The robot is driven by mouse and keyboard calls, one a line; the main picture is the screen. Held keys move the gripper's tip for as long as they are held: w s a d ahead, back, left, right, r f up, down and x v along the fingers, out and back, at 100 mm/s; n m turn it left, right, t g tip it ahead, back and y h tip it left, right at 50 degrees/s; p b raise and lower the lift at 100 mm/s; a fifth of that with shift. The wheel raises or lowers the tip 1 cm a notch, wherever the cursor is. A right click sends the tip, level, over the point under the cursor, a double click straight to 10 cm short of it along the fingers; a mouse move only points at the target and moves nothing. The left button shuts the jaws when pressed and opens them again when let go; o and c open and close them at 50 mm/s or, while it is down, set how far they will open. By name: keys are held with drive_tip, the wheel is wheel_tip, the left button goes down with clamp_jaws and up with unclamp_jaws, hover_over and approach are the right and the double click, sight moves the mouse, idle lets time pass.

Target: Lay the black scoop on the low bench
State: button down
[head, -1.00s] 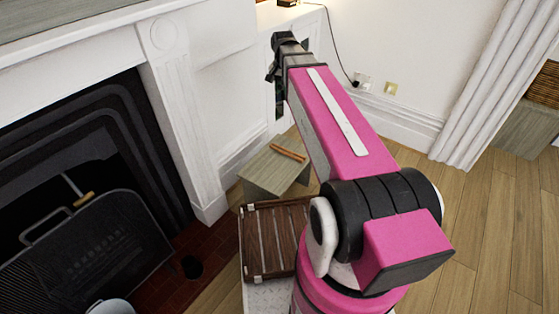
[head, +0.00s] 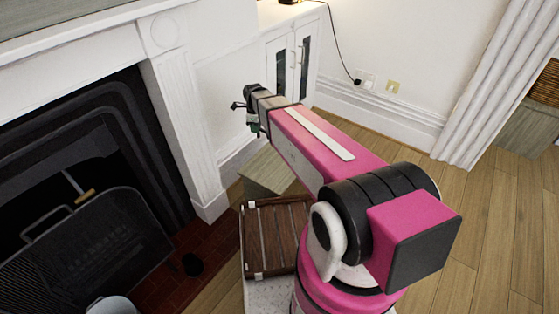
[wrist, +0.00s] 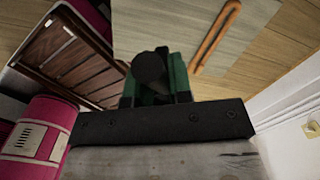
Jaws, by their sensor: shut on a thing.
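The black scoop (wrist: 150,68) is between the green fingers of my gripper (wrist: 154,88) in the wrist view, seen nearly end-on. The gripper is shut on it. In the head view, my gripper (head: 252,122) is raised above the low bench, and a small dark part of the scoop (head: 238,105) juts out to its left. The low bench (head: 262,172) is a grey-green wooden block beside the fireplace, partly hidden by my arm. Its top (wrist: 145,25) also fills the upper middle of the wrist view, with a gap below the scoop.
An orange-brown stick (wrist: 215,38) lies on the bench top. A dark slatted wooden tray (head: 275,238) is in front of the bench. The fireplace (head: 110,130) stands at the left, and a white cabinet (head: 290,55) behind. Wooden floor (head: 480,230) is clear at the right.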

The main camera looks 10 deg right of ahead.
wheel_tip(320, 180, down, 6)
drive_tip(key=a+f+m, duration=0.1)
drive_tip(key=a+m, duration=0.2)
drive_tip(key=m, duration=0.1)
hover_over(272, 156)
wheel_tip(272, 156, down, 7)
drive_tip(key=shift+w+f+m, duration=0.15)
drive_tip(key=shift+f+m, duration=0.15)
drive_tip(key=shift+f, duration=1.5)
drive_tip(key=shift+f, duration=0.15)
drive_tip(key=c, duration=1)
unclamp_jaws()
drive_tip(key=shift+c, duration=0.2)
